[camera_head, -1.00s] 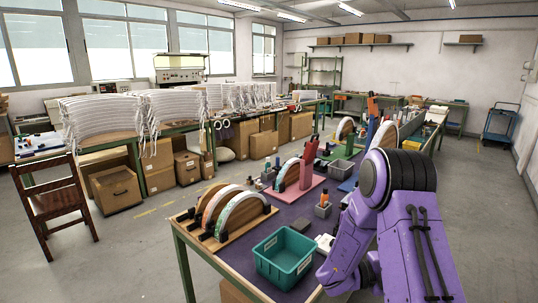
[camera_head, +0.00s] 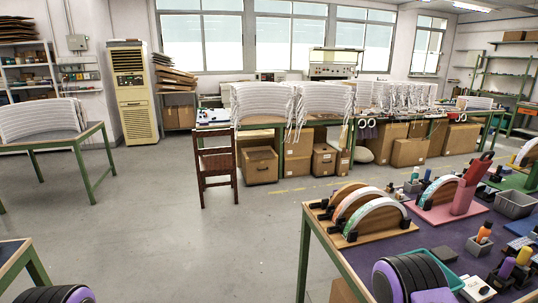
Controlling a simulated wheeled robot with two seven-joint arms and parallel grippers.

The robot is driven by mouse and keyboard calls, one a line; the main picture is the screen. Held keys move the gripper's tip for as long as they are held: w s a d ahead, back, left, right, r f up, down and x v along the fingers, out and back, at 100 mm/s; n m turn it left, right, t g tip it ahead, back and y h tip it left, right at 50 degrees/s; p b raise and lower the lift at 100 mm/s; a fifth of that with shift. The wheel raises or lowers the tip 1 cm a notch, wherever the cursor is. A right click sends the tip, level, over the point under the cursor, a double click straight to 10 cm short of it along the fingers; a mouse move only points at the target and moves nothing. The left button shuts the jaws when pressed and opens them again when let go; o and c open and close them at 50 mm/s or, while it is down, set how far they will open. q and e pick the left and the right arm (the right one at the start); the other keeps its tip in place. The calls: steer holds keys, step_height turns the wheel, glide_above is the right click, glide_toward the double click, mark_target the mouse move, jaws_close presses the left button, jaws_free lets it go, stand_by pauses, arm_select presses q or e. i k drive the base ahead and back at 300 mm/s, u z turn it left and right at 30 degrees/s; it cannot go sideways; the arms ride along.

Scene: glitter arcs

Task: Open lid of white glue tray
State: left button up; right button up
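A small white tray-like object (camera_head: 474,289) lies on the purple-topped worktable (camera_head: 384,239) at the lower right, beside the teal bin. It may be the white glue tray; it is too small and partly cut off to tell whether a lid is on it. The purple and black parts at the bottom edge are mine. Neither of my grippers is in view.
A teal bin (camera_head: 441,256) is partly hidden behind my arm. Arched pieces on a wooden stand (camera_head: 379,232) occupy the table's left end. A grey bin (camera_head: 515,205) and orange-capped bottle (camera_head: 484,231) stand right. A wooden chair (camera_head: 217,165) stands on open floor.

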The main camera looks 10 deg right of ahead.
mark_target(476, 287)
steer(key=u, duration=0.05)
steer(key=k, duration=0.5)
steer(key=z, duration=2.7)
steer(key=i, duration=1.85)
steer(key=u, duration=1.9)
